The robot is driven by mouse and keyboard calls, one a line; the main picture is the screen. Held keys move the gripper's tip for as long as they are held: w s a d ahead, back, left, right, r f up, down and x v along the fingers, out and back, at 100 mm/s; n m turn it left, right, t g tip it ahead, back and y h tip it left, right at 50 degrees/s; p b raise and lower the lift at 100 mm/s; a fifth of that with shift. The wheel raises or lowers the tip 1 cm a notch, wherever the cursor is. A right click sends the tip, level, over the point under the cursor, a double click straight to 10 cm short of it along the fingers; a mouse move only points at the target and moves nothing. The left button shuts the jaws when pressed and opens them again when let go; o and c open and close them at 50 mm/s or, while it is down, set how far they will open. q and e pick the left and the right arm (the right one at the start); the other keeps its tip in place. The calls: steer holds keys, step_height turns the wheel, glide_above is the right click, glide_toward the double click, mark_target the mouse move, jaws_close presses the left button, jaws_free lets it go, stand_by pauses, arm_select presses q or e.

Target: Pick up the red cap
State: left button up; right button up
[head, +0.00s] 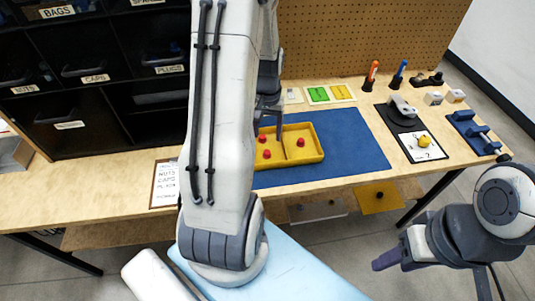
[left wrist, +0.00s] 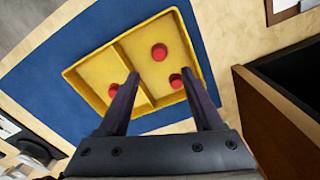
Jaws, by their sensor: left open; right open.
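A yellow tray (head: 313,155) with two compartments holds three round red caps. In the head view, two caps (head: 266,154) (head: 262,139) lie in its left compartment and one cap (head: 300,142) in the right. My left gripper (head: 268,118) is open and empty over the tray's left part. In the left wrist view, its fingertips (left wrist: 160,75) point down at the tray (left wrist: 96,72). One cap (left wrist: 176,81) shows between the fingers, close to the right finger. Another cap (left wrist: 159,52) lies beyond them, and a third (left wrist: 113,90) beside the left finger. My right gripper (head: 388,260) is open, low at the right.
The tray rests on a blue mat (head: 352,150). A black bin shelf (head: 90,75) stands at the left. A black-and-white board with a yellow part (head: 424,141) and a blue fixture (head: 474,132) are at the right. Mat right of the tray is clear.

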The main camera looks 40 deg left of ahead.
mark_target(267, 152)
arm_select(q)
steer(key=f, duration=0.7)
steer(key=shift+s+d, duration=0.2)
steer(key=shift+s, duration=0.2)
jaws_close()
